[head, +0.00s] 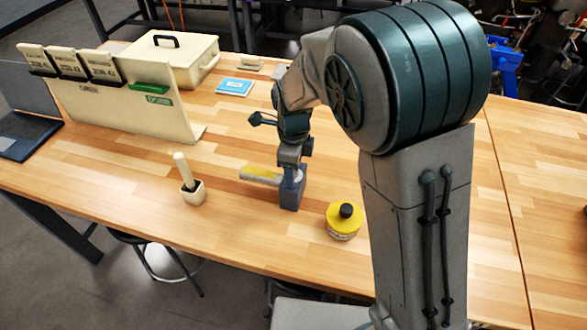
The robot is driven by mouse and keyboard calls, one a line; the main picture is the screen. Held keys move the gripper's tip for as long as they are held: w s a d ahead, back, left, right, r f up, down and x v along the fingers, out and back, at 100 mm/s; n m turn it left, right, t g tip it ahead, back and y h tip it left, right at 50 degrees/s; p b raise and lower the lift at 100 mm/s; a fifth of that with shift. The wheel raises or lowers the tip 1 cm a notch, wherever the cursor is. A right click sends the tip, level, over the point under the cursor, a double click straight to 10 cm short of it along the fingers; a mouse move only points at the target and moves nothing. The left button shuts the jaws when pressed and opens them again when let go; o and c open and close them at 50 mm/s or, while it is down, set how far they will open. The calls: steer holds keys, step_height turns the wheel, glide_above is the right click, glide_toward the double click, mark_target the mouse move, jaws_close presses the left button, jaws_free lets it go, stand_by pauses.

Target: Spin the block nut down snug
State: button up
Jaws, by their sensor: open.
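A blue-grey block-shaped stand (290,194) stands on the wooden table near the middle. A pale bar with a yellow top (261,175) sticks out to the left from its upper part. My gripper (291,163) points down directly over the stand, at its top. Its jaws are open. A small pale rounded part (298,174) shows at the stand's top, beside the gripper; I cannot tell whether it is the block nut. The gripper and wrist cover much of the stand's top, so I cannot tell whether the jaws are around the nut or touching it.
A yellow-lidded jar with a black knob (342,220) stands right of the stand. A small cream holder with a pale-handled tool (191,184) stands left. Behind are a cream rack (118,108), lidded box (172,55) and blue booklet (234,87). Table between is clear.

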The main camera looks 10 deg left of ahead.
steer(key=shift+r, duration=0.15)
steer(key=shift+r+p, duration=2.05)
steer(key=shift+r, duration=0.3)
